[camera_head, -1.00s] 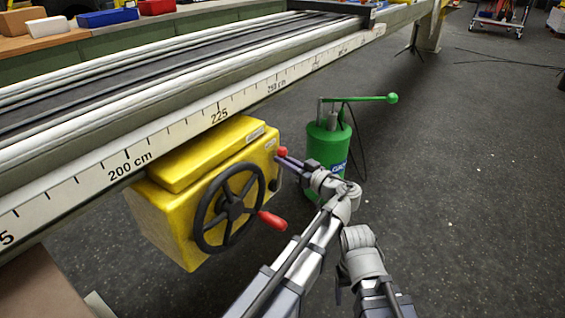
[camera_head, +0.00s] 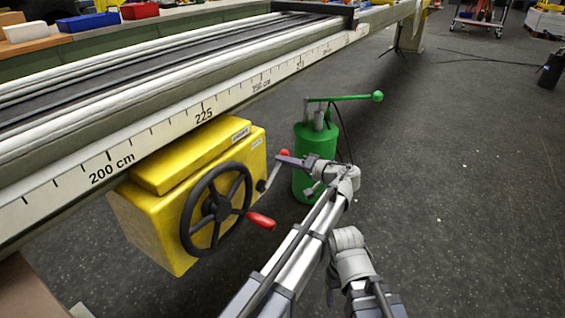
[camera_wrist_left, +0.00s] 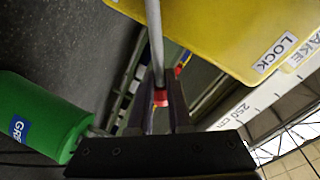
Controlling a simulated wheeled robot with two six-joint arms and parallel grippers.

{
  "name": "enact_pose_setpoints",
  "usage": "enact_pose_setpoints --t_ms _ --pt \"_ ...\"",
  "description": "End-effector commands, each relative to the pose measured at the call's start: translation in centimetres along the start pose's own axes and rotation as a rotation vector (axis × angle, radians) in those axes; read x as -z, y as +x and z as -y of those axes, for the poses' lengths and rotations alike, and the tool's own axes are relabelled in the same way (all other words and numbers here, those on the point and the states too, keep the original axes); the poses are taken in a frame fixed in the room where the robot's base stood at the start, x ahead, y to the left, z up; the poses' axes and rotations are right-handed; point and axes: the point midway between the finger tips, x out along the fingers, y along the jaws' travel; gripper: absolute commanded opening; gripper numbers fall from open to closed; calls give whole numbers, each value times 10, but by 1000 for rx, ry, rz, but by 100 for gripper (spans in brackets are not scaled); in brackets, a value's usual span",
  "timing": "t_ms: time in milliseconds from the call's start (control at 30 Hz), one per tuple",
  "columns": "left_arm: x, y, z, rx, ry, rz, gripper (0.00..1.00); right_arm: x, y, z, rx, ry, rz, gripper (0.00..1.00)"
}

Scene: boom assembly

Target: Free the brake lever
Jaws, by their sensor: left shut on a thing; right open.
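The brake lever (camera_head: 269,176) is a thin silver rod with a red knob (camera_head: 285,154), on the right side of the yellow box (camera_head: 160,220). It leans outward from the box. My left gripper (camera_head: 284,160) is shut on the lever near its knob, with the fingers partly covering it. In the left wrist view, the rod (camera_wrist_left: 154,40) runs down between the two dark fingers (camera_wrist_left: 160,103), with red at the grip. The yellow box shows a LOCK label (camera_wrist_left: 275,54) there. My right arm shows at the lower right of the head view, but its jaws cannot be made out.
A black handwheel (camera_head: 215,208) with a red handle (camera_head: 261,220) sits on the box's front. A green pump (camera_head: 308,178) stands just behind my left gripper. The long boom (camera_head: 150,135) with its scale runs above the box. The floor at right is mostly clear.

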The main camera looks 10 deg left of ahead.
Motion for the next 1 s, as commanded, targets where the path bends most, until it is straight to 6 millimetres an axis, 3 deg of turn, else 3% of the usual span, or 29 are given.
enact_pose_setpoints --t_ms 300,867,900,1000 --pt "6 2 -13 0 111 11 0 0 7 1 0 0 -1 69" --pt "6 2 -15 -1 134 16 0 1 8 1 0 0 -1 69" --pt "6 2 -15 -1 134 16 21 1 8 1 0 0 -1 69" --pt "6 2 -15 -1 134 16 32 1 8 1 0 0 -1 69"
